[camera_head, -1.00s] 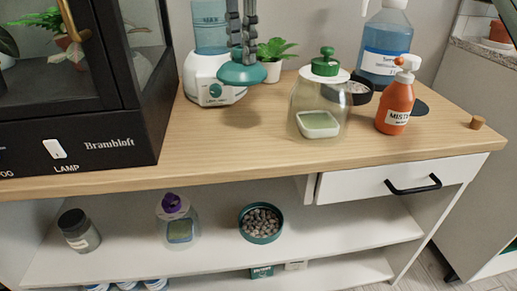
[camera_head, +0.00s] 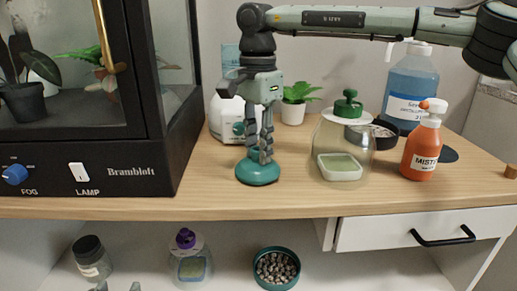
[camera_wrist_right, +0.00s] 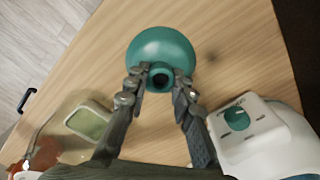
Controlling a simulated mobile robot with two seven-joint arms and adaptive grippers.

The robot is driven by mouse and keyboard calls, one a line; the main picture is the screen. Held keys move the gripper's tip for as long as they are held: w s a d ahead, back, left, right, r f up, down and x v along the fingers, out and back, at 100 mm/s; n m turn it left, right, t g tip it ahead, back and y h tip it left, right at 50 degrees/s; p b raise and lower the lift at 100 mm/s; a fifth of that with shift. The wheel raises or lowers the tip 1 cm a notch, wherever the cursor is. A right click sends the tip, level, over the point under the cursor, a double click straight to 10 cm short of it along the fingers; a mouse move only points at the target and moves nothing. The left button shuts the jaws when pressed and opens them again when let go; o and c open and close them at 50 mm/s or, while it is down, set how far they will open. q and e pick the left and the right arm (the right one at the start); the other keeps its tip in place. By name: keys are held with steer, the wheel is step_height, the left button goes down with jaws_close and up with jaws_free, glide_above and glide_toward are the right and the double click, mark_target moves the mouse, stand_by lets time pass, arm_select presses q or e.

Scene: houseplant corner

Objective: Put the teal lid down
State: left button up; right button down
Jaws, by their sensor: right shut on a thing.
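The teal lid (camera_head: 257,174) is a round dome with a knob, at or just above the wooden worktop near its front edge; I cannot tell if it touches. My right gripper (camera_head: 265,157) points down from above and is shut on the knob. In the right wrist view the lid (camera_wrist_right: 162,46) sits level beyond the fingertips (camera_wrist_right: 160,82), which pinch its ring-shaped knob.
A glass jar with a green knob (camera_head: 345,145) stands right of the lid, beside an orange spray bottle (camera_head: 421,152). A white-and-teal device (camera_head: 228,118) and small plant (camera_head: 296,103) are behind. A black glass cabinet (camera_head: 150,160) is left. Below, a shelf holds a pebble-filled teal tub (camera_head: 276,284).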

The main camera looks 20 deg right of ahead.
arm_select(q)
steer(key=shift+d+r, duration=0.15)
steer(key=shift+r, duration=0.05)
arm_select(e)
steer(key=shift+f, duration=0.2)
steer(key=c, duration=1.3)
jaws_free()
steer(key=shift+r, duration=0.1)
arm_select(q)
steer(key=s+a+f+g+y+p, duration=0.1)
steer(key=s+a+f+g+y, duration=0.1)
steer(key=a+f, duration=0.3)
steer(key=shift+s+f+g, duration=0.35)
steer(key=shift+f+g, duration=0.4)
steer(key=shift+g, duration=0.05)
arm_select(e)
step_height(320, 180, up, 12)
steer(key=shift+a, duration=0.1)
